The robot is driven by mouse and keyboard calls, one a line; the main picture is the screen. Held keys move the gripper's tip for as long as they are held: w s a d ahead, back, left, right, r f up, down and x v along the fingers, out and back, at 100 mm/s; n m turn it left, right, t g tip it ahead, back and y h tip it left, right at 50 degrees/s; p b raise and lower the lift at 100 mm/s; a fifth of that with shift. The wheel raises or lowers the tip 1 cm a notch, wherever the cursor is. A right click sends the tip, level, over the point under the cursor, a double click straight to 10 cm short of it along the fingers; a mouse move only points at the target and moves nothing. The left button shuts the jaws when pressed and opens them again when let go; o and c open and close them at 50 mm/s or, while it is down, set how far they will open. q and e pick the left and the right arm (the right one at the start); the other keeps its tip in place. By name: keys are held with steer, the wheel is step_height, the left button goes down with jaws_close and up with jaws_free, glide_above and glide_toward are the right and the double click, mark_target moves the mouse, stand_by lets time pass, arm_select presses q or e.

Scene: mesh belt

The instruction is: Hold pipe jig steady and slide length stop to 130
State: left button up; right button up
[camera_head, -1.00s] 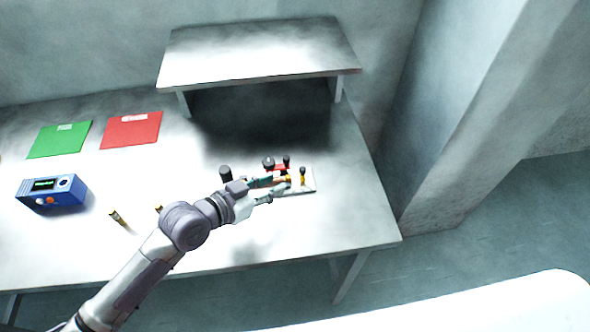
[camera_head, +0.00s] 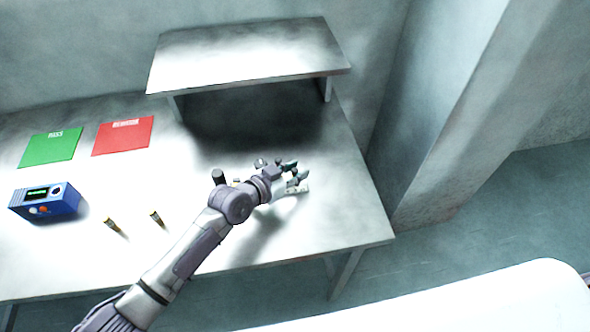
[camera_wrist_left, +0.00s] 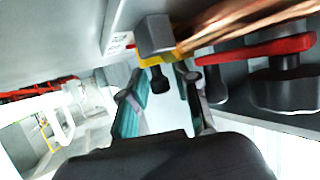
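The pipe jig (camera_head: 300,189) is on the table towards its right end, mostly hidden behind my left gripper (camera_head: 290,172) in the head view. In the left wrist view the jig's pale base (camera_wrist_left: 128,22) fills the top, with a copper pipe (camera_wrist_left: 245,22), a red clamp lever (camera_wrist_left: 262,52) and a yellow length stop (camera_wrist_left: 150,60) with a black knob (camera_wrist_left: 160,80). My left gripper's teal fingers (camera_wrist_left: 158,92) are apart, with the knob between or just beyond their tips. I cannot tell whether they touch it. The scale numbers are unreadable. My right gripper is not in view.
A black upright cylinder (camera_head: 218,176) stands left of the jig. Two short brass pieces (camera_head: 115,227) lie further left, near a blue meter (camera_head: 45,201). Green (camera_head: 52,148) and red (camera_head: 123,136) sheets lie behind. A raised shelf (camera_head: 250,55) overhangs the back.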

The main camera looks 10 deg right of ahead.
arm_select(q)
steer(key=c, duration=0.4)
jaws_close()
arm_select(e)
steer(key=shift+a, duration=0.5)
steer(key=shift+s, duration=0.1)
arm_select(q)
steer(key=o, duration=0.6)
jaws_free()
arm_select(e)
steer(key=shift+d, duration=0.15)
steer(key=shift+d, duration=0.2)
arm_select(q)
jaws_close()
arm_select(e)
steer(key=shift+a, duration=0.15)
